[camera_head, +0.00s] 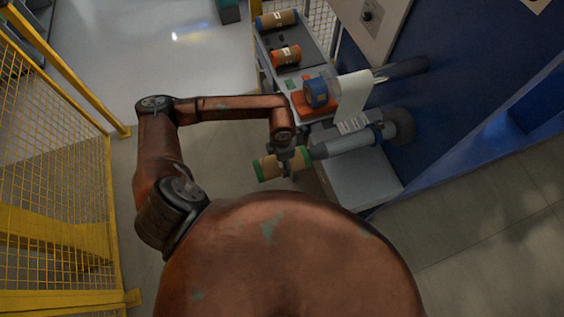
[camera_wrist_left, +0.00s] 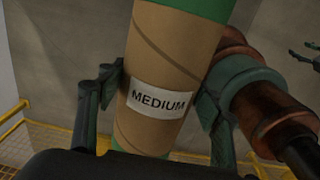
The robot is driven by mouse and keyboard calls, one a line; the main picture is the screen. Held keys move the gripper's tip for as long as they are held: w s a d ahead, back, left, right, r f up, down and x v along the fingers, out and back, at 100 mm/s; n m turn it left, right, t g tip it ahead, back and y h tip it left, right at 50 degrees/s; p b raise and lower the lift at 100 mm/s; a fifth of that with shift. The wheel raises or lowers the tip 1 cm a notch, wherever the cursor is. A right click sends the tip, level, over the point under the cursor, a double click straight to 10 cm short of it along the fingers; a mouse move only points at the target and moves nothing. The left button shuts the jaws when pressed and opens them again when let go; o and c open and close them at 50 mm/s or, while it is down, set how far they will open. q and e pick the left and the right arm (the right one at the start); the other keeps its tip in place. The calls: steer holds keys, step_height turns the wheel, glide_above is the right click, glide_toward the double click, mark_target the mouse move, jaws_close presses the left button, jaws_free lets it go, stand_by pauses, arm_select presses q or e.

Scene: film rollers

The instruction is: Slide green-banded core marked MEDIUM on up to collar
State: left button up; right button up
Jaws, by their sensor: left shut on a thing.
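The brown core with green bands (camera_head: 268,166) is in my left gripper (camera_head: 287,165), which is shut around its middle. In the left wrist view the core (camera_wrist_left: 150,133) shows its MEDIUM label between the two fingers. In the head view its right end is close to the tip of the lower grey-blue spindle (camera_head: 345,142), roughly in line with it. I cannot tell whether they touch. A dark round collar (camera_head: 400,125) is at the spindle's far end, by the blue machine. A dark finger-like shape at the right edge of the left wrist view may be my right gripper (camera_wrist_left: 303,52).
A cart (camera_head: 282,78) at upper centre holds a blue-banded core (camera_head: 277,20), an orange-banded core (camera_head: 285,56) and a blue part on an orange base (camera_head: 317,93). Another dark spindle (camera_head: 402,68) and white sheet (camera_head: 354,95) are above the lower spindle. Yellow fencing (camera_head: 55,170) stands left.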

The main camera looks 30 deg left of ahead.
stand_by(0.4)
arm_select(q)
steer(key=shift+b, duration=0.3)
stand_by(0.4)
steer(key=shift+w+d, duration=0.15)
steer(key=shift+w+d+f+b, duration=0.1)
steer(key=shift+w+d+b, duration=0.8)
steer(key=shift+w+b, duration=0.15)
steer(key=shift+w+d, duration=0.1)
steer(key=shift+w, duration=0.05)
